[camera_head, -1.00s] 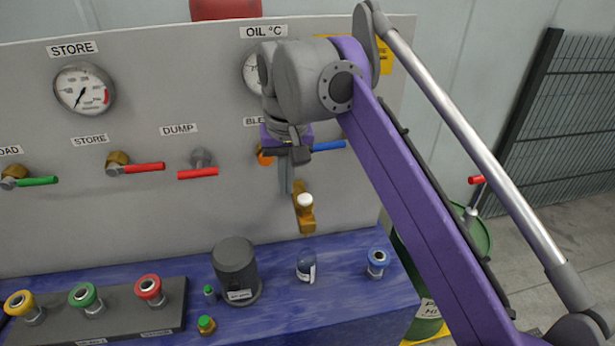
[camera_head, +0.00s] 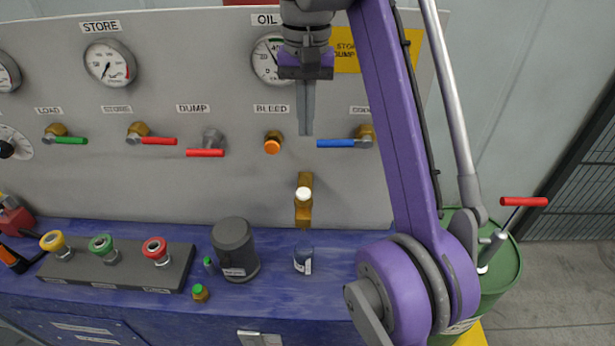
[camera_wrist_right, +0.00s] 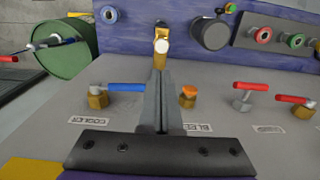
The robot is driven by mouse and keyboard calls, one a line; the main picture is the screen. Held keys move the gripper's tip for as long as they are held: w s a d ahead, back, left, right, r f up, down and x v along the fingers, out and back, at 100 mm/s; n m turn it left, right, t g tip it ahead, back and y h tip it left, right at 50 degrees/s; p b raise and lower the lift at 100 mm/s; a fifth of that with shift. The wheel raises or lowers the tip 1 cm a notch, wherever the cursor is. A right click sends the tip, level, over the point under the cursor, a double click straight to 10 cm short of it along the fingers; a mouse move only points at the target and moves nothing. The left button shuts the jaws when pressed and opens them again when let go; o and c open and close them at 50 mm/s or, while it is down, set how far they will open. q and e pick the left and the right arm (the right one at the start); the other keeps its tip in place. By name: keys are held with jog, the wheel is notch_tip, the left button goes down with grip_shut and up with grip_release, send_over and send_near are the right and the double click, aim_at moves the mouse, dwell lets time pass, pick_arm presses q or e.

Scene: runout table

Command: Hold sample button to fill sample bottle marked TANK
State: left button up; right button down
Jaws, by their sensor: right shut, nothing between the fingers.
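A brass fitting (camera_head: 303,213) with a round white button (camera_head: 303,193) is on the grey panel; the button also shows in the right wrist view (camera_wrist_right: 161,46). A small bottle (camera_head: 303,260) with a dark top and a white label stands on the blue bench below it. The label is too small to read. My right gripper (camera_head: 306,133) points downward with its fingers shut and empty. Its tips appear above the button in the head view, apart from it. The fingers (camera_wrist_right: 153,76) also show in the right wrist view. My left gripper is out of view.
An orange bleed knob (camera_head: 272,143) is left of my fingers and a blue lever (camera_head: 337,143) right. A dark canister (camera_head: 235,248) stands left of the bottle. A green drum (camera_head: 500,275) stands beyond the bench's right end.

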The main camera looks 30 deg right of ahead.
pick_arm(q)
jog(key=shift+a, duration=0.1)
pick_arm(e)
jog(key=shift+a, duration=0.15)
jog(key=b, duration=0.5)
send_over(304, 192)
jog(key=f, duration=0.7)
jog(key=shift+s+f, duration=0.2)
jog(key=shift+f, duration=0.2)
notch_tip(304, 192, down, 5)
jog(key=shift+w+f+b, duration=0.1)
jog(key=shift+w+b, duration=0.05)
jog(key=shift+b, duration=0.55)
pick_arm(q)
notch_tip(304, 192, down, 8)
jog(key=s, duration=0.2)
pick_arm(e)
jog(key=shift+f, duration=0.5)
